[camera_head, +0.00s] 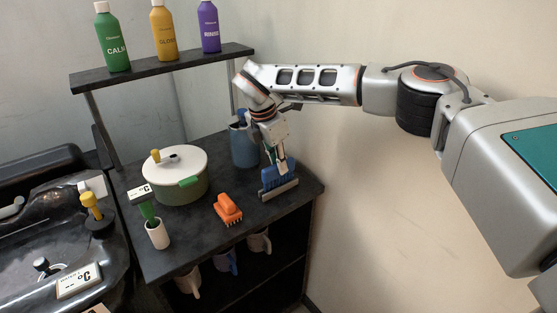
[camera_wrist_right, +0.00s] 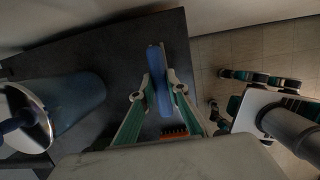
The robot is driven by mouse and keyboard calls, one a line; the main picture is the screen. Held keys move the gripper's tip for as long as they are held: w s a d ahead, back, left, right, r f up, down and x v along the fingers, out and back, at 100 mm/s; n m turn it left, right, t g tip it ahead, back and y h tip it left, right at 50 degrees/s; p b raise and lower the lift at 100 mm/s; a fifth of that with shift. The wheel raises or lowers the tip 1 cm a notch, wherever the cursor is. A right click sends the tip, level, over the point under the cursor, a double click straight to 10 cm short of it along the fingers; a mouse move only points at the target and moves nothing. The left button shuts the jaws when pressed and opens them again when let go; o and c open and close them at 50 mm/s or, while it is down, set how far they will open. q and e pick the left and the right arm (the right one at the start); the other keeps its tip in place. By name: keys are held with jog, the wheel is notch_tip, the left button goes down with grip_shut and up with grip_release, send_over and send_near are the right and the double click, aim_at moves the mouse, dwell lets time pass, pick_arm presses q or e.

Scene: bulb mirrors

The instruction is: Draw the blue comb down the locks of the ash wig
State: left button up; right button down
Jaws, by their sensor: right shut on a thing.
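The blue comb (camera_head: 277,174) is a broad blue block with a grey bar along its lower edge, at the right end of the dark shelf-top. My right gripper (camera_head: 281,163) is shut on it from above. No ash wig can be made out in either view.
An orange brush (camera_head: 228,209) lies left of the comb. A blue canister (camera_head: 244,148) stands behind it, close to my gripper. A lidded pot (camera_head: 182,192) and a white cup (camera_head: 157,235) stand further left. Bottles line the raised shelf (camera_head: 165,68); mugs stand below.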

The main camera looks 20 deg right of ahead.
pick_arm(q)
jog(key=shift+s+a+f, duration=0.1)
jog(key=shift+s+f, duration=0.15)
jog(key=shift+f, duration=0.1)
pick_arm(e)
jog(key=shift+f, duration=0.15)
pick_arm(q)
jog(key=shift+w+r, duration=0.1)
jog(key=shift+r, duration=0.05)
pick_arm(e)
jog(key=shift+f, duration=0.15)
pick_arm(q)
jog(key=shift+f+b, duration=0.5)
jog(key=shift+f, duration=0.1)
pick_arm(e)
jog(key=shift+x, duration=0.85)
jog(key=shift+a, duration=0.2)
jog(key=c, duration=1.9)
grip_release()
pick_arm(q)
jog(key=shift+r, duration=0.1)
pick_arm(e)
jog(key=shift+o, duration=0.4)
jog(key=o, duration=0.4)
pick_arm(q)
jog(key=shift+r, duration=0.1)
